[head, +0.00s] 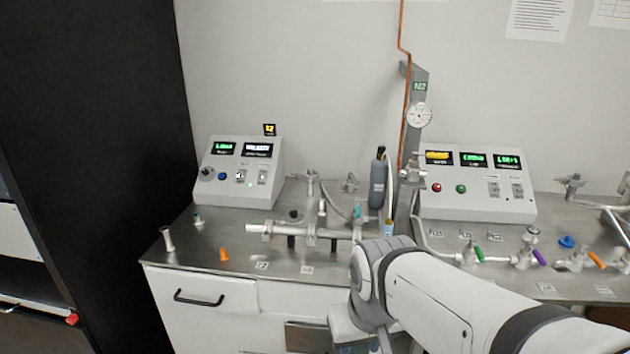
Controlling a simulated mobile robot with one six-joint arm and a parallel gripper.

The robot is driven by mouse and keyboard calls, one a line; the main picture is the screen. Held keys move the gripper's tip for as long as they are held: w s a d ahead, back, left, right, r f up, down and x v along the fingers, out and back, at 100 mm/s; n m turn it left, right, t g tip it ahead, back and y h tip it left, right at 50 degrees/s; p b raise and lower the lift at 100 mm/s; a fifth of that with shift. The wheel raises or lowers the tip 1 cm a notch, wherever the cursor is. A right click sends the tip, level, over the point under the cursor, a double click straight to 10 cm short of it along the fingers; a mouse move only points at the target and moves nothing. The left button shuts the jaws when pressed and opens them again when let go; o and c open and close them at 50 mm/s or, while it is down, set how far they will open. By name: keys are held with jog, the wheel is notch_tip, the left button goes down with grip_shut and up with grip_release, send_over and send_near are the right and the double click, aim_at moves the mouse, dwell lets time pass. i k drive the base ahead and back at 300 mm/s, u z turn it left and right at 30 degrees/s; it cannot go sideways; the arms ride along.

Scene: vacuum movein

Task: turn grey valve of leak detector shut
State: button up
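A dark knob (294,213) and a teal handle (357,212) are nearby. My white arm enters from the lower right and bends down at the bench's front edge. My gripper cannot be made out.
A second console (476,183) stands at the right, behind valves with green (479,254), purple (540,257) and orange (596,260) handles. A grey bottle (378,182) and a post with a gauge (419,115) stand mid-bench. An orange piece (224,254) lies front left.

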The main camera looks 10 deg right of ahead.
aim_at(350, 176)
jog(key=k, duration=1.05)
jog(key=u, duration=0.2)
jog(key=i, duration=1.95)
jog(key=z, duration=0.85)
